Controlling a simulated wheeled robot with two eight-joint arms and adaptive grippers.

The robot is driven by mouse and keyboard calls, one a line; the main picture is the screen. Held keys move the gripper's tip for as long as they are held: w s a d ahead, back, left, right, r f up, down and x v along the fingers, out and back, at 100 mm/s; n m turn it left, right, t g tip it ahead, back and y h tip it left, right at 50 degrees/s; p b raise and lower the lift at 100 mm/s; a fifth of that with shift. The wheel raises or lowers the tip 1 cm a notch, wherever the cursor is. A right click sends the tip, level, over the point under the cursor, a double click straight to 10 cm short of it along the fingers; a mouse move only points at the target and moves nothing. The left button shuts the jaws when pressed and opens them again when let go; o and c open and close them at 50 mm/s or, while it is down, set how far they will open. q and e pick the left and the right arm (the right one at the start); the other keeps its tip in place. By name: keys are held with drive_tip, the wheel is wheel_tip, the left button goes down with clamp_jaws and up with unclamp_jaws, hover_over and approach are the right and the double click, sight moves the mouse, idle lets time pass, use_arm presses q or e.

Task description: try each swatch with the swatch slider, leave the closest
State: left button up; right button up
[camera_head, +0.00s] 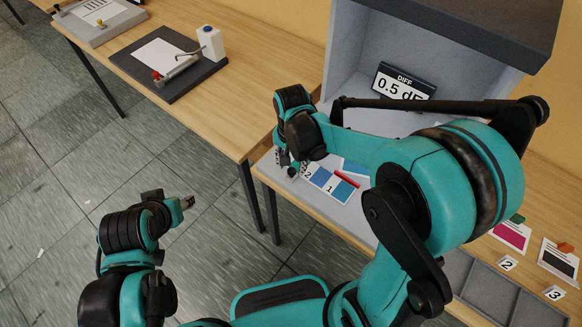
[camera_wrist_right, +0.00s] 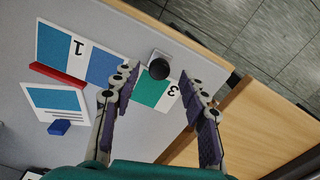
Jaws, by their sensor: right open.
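The swatch slider is a strip (camera_wrist_right: 103,68) on the booth's grey floor, with blue and teal patches; numbers 1 and 3 show in the right wrist view. In the head view the strip (camera_head: 320,177) shows 1 and 2. A dark round knob (camera_wrist_right: 159,69) on a pale block sits at the strip's edge. My right gripper (camera_wrist_right: 158,76) is open, with its fingers spread to either side of the knob; it also shows in the head view (camera_head: 289,168). A red bar (camera_wrist_right: 58,75) lies along the strip.
A white card (camera_wrist_right: 58,108) with a blue patch and blue clip lies beside the red bar. Magenta (camera_head: 511,236) and black (camera_head: 558,261) cards lie right, near a grey divided tray (camera_head: 488,288). Another table holds a dark board (camera_head: 167,86) and white bottle (camera_head: 211,43).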

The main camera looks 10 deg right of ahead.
sight(315, 177)
drive_tip(key=shift+f, duration=0.75)
drive_tip(key=shift+s, duration=0.1)
clamp_jaws()
drive_tip(key=s+d, duration=0.2)
drive_tip(key=s, duration=0.1)
drive_tip(key=s+d, duration=0.3)
drive_tip(key=shift+s+p, duration=0.1)
drive_tip(key=shift+p, duration=0.25)
unclamp_jaws()
